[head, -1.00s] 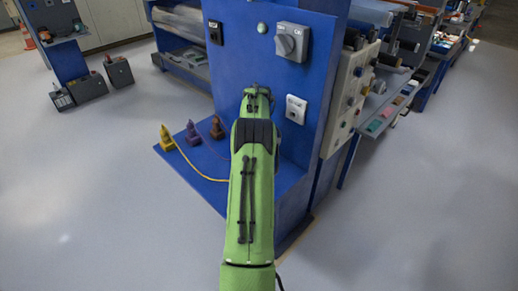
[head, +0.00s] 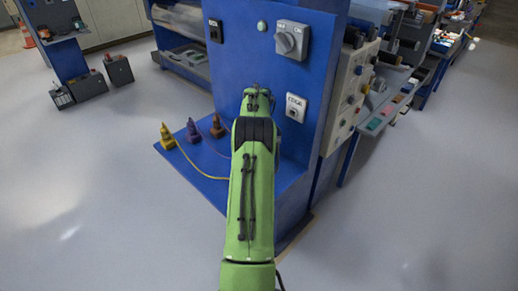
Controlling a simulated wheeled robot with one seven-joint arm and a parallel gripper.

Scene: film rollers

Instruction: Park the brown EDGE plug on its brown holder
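The brown plug (head: 217,126) is a small upright shape on the blue shelf, just left of my arm. It appears to stand on a brown base, but the two are too small to tell apart, so I cannot tell how it is seated. The EDGE socket (head: 296,107) is a white plate on the blue panel, right of my arm. My green arm reaches forward toward the panel, its far end just left of the EDGE socket. My gripper's fingers are hidden beyond the arm's far end, so their state and anything they hold do not show.
A yellow plug (head: 167,135) and a purple plug (head: 192,131) stand left of the brown one. A yellow cable (head: 199,170) runs across the blue shelf (head: 215,186) toward my arm. A grey rotary switch (head: 291,40) juts from the panel above. The floor left of the shelf is clear.

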